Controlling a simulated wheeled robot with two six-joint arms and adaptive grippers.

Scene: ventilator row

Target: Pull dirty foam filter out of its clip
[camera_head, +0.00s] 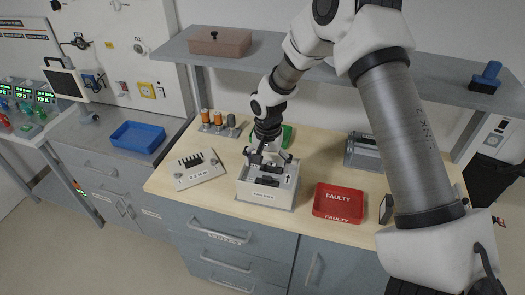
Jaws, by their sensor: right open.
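A white box-shaped unit (262,196) with a front label and a black arrow on top stands on the wooden worktop. A small dark piece (267,181) sits in its top, and it looks like the foam filter in its clip; the picture is too small to be sure. My right gripper (268,168) comes down from above over the unit's top, open, just behind and above the dark piece. Whether its fingers touch anything I cannot tell. The gripper hides the back of the unit's top. My left gripper is not in view.
A red tray marked FAULTY (338,203) stands right of the unit. A white slotted holder (200,170) lies left. Orange-topped cylinders (216,121) and a green tray (288,137) are behind. A grey shelf (265,46) hangs above. A blue tray (137,137) is farther left.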

